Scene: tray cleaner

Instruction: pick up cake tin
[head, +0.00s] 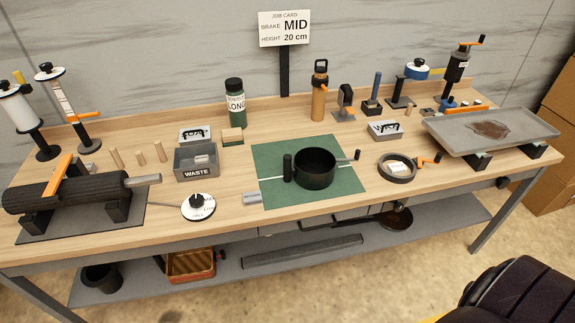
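No thing in the head view is clearly a cake tin. A round black vessel (316,168) stands upright on the green mat (278,193) at the middle of the bench, with a short dark post (288,168) at its left and a small knob at its right. A shallow dark round ring (382,173) lies to its right, with a whitish block (398,168) inside and an orange-handled part beside it. I cannot tell whether either is the tin. Neither gripper is in view.
A grey WASTE box (197,174) and a black roll on stands (65,194) are to the left. A stained grey tray (490,131) rests on supports at the right. A job card (284,29) stands behind. The lower shelf holds a pan (396,217) and a red box (190,265).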

